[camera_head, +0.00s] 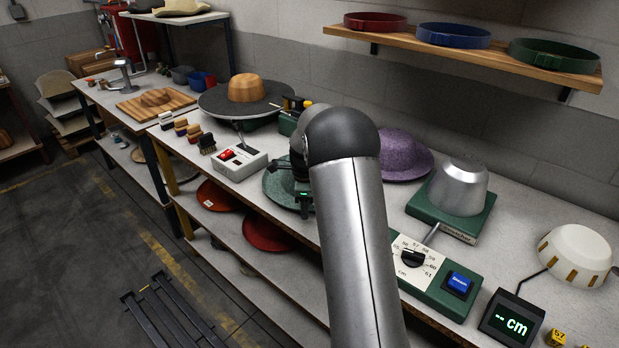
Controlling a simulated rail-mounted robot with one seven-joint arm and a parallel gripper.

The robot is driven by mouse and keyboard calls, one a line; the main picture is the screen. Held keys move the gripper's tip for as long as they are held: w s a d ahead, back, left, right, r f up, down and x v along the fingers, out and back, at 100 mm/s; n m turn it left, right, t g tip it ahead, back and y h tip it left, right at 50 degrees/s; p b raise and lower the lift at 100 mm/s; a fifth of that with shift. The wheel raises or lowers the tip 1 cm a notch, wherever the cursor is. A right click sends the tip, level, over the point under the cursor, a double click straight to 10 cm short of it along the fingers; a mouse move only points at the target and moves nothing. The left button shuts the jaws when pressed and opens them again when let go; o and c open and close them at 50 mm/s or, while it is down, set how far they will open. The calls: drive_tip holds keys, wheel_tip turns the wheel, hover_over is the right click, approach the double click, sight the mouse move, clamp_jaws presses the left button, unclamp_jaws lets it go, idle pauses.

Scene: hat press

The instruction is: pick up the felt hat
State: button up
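A purple speckled felt hat (402,154) rests on the workbench, right of my arm, its left part hidden behind the arm. A green round brim (277,186), apparently of another hat, shows left of my arm near the bench's front edge; the arm and gripper cover much of it. My gripper (303,205) is dark and mostly hidden behind my forearm, over or beside the green brim. I cannot see its fingers clearly, nor whether it touches or holds anything. Two red hats (268,234) (217,196) lie on the lower shelf.
The bench (420,170) also holds a wooden hat block on a dark disc (246,90), a switch box (236,162), a metal dome on a green base (458,187), a dial unit (410,257), a cream hat form (575,254) and a display (512,318). A shelf (470,55) with hat bands hangs above.

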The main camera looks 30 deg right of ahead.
clamp_jaws()
drive_tip(key=shift+r, duration=0.1)
drive_tip(key=shift+r, duration=0.4)
wheel_tip(320, 180, up, 2)
drive_tip(key=shift+r, duration=0.25)
drive_tip(key=s+a+r+b, duration=0.3)
drive_tip(key=s+a+r, duration=0.5)
drive_tip(key=s, duration=0.3)
drive_tip(key=shift+s+r, duration=0.3)
drive_tip(key=shift+r, duration=0.5)
drive_tip(key=shift+d, duration=0.1)
